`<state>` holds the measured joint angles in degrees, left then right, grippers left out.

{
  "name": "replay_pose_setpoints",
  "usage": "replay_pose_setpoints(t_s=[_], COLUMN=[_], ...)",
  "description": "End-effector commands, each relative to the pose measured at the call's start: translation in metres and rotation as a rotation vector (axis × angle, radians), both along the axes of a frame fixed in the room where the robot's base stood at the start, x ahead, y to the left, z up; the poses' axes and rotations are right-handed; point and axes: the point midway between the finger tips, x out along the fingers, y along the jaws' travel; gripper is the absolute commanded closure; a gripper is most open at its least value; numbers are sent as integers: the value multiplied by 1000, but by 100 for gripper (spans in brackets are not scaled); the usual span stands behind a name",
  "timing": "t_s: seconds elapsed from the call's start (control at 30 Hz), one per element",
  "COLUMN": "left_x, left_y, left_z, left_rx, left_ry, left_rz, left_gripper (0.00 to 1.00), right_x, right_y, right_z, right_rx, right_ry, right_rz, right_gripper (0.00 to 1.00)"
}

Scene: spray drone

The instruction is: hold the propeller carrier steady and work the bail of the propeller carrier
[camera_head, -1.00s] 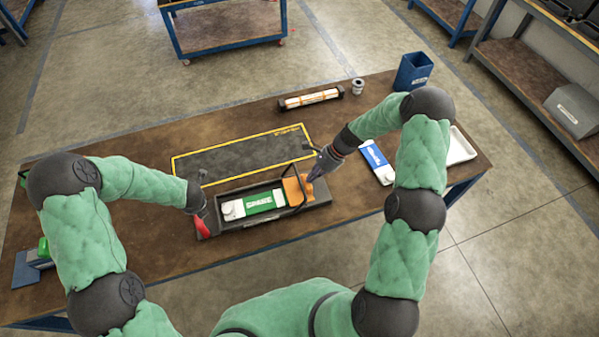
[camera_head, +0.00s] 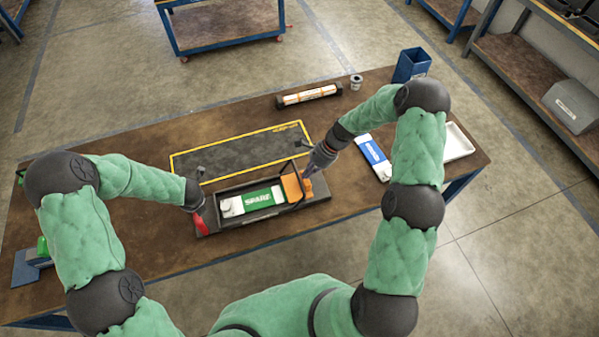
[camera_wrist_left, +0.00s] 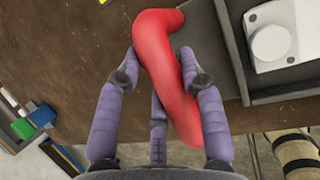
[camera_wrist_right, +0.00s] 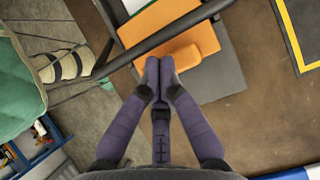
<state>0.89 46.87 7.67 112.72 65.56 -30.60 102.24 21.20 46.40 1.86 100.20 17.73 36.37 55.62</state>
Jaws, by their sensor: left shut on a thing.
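The propeller carrier (camera_head: 262,221) is a long dark tray on the bench, holding a white and green pack (camera_head: 255,199) marked SPARE. My left gripper (camera_wrist_left: 160,62) is shut around its red handle (camera_wrist_left: 165,45) at the left end; the handle also shows in the head view (camera_head: 199,224). The dark bail (camera_wrist_right: 180,32) crosses the orange block (camera_wrist_right: 175,22) at the right end. My right gripper (camera_wrist_right: 158,62) has its fingertips together over the orange part, just beside the bail; it also shows in the head view (camera_head: 306,175). Whether the fingertips touch the bail is unclear.
A yellow-edged dark mat (camera_head: 240,154) lies behind the carrier. A blue and white pack (camera_head: 374,157) and a white tray (camera_head: 457,141) lie to the right. A dark rack with light rolls (camera_head: 308,95), a small cup (camera_head: 356,82) and a blue bin (camera_head: 411,65) stand at the back.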

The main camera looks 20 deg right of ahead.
Motion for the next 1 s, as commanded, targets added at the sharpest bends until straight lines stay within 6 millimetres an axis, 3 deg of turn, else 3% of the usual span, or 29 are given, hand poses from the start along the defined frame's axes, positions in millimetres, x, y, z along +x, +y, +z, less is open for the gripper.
replay_pose_setpoints(t_s=[1.0], left_x=[-2], left_y=[-2], left_z=[-2], left_rx=[-2], left_ry=[5], left_rz=[-5], left_gripper=[100], right_x=[-2], right_y=[20], right_z=[12], right_rx=[-181], right_ry=[9], right_rz=[7], right_gripper=[100])
